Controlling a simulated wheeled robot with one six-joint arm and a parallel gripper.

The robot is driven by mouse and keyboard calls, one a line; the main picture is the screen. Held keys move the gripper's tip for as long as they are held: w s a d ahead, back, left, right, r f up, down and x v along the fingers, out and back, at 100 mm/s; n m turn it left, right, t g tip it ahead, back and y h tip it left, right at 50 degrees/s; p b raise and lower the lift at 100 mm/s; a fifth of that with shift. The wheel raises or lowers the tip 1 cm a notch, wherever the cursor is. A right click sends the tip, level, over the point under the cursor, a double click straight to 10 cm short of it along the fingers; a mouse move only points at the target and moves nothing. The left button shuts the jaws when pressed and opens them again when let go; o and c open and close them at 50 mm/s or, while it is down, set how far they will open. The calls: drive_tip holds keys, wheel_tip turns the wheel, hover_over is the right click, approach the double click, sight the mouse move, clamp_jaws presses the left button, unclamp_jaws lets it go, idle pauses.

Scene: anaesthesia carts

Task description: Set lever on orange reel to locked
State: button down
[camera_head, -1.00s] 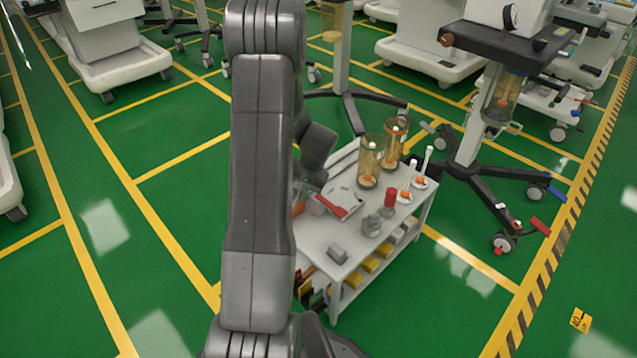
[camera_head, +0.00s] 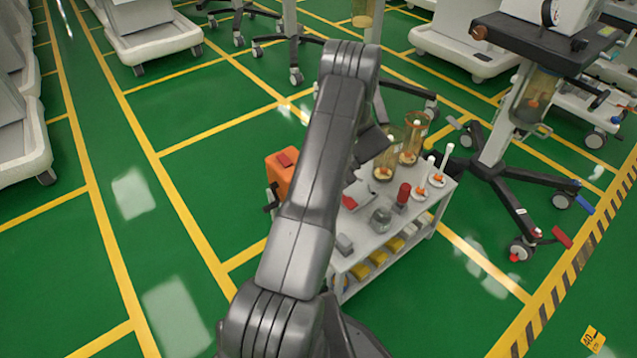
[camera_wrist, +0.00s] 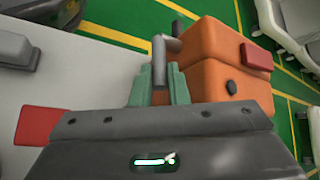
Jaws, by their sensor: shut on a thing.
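The orange reel (camera_head: 283,172) is a box-like orange body at the left end of the cart, partly hidden by my arm in the head view. It has a red patch on top and a dark piece at its left side. In the wrist view the reel (camera_wrist: 222,62) is right of my gripper (camera_wrist: 159,78). The green fingertips are closed around a grey rod-like lever (camera_wrist: 158,50), which stands up between them beside the reel. A small brown-orange piece shows low between the fingers. The gripper itself is hidden behind my arm in the head view. I cannot read the lever's setting.
The white cart (camera_head: 372,240) carries two amber cylinders, a red-capped jar (camera_head: 403,193), grey pieces and white-stemmed items close to my arm. A wheeled stand (camera_head: 490,160) is to the right. Green floor is free at the left.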

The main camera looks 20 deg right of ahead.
drive_tip(key=shift+f+y, duration=0.25)
drive_tip(key=shift+y, duration=0.15)
drive_tip(key=c, duration=1.7)
unclamp_jaws()
drive_tip(key=shift+d+r, duration=0.1)
drive_tip(key=shift+d, duration=0.05)
drive_tip(key=p+v, duration=0.2)
drive_tip(key=v, duration=1.1)
drive_tip(key=shift+w+d+r, duration=0.15)
drive_tip(key=shift+d, duration=0.1)
